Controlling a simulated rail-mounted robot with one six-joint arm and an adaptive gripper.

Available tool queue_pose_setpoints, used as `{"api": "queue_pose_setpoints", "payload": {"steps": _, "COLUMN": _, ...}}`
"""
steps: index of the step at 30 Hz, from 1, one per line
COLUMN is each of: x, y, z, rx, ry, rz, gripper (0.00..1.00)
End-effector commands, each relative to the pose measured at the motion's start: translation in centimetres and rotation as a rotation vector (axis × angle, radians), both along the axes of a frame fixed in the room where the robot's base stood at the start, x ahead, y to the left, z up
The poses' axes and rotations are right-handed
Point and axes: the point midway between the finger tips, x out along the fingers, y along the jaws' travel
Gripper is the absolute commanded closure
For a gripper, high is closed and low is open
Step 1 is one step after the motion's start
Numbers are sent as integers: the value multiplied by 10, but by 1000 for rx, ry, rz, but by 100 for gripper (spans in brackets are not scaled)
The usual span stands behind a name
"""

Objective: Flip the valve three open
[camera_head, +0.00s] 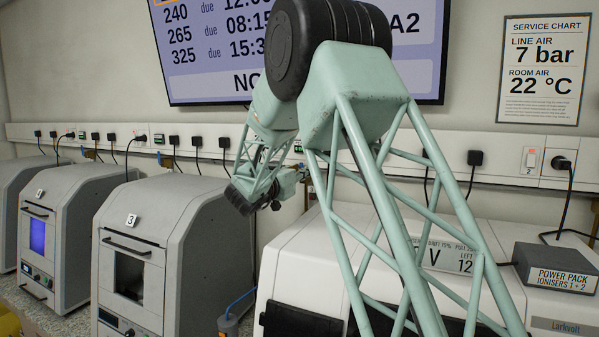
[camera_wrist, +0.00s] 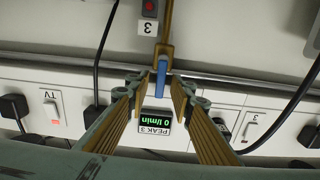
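Valve three shows in the wrist view, which looks upside down, as a short blue lever (camera_wrist: 161,68) on a brass pipe fitting (camera_wrist: 166,32). A tag marked 3 (camera_wrist: 147,28) is beside it. My gripper (camera_wrist: 160,92) is open, with one finger on each side of the lever's free end. I cannot tell whether either finger touches it. The lever lies in line with the pipe in this view. A small display (camera_wrist: 155,121) reads "PEAK 3" and 0 l/min. In the head view my gripper (camera_head: 282,187) is near the wall, and my arm hides the valve.
A wall trunking strip (camera_head: 150,132) carries plugs, switches and cables. A cable (camera_wrist: 97,60) hangs left of the valve in the wrist view, another (camera_wrist: 300,95) right. Grey machines, one marked 3 (camera_head: 172,245), stand on the bench below, beside a white machine (camera_head: 310,265).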

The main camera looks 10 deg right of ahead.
Motion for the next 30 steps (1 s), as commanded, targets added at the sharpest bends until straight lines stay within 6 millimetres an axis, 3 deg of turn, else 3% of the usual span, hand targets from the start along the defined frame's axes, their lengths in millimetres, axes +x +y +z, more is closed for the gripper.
{"api": "queue_pose_setpoints", "payload": {"steps": 14, "x": -14, "y": 11, "z": 1, "rx": 0, "ry": 0, "rz": 2, "gripper": 78}}
{"api": "queue_pose_setpoints", "payload": {"steps": 30, "x": -74, "y": 54, "z": 0, "rx": 0, "ry": 0, "rz": 2, "gripper": 78}}
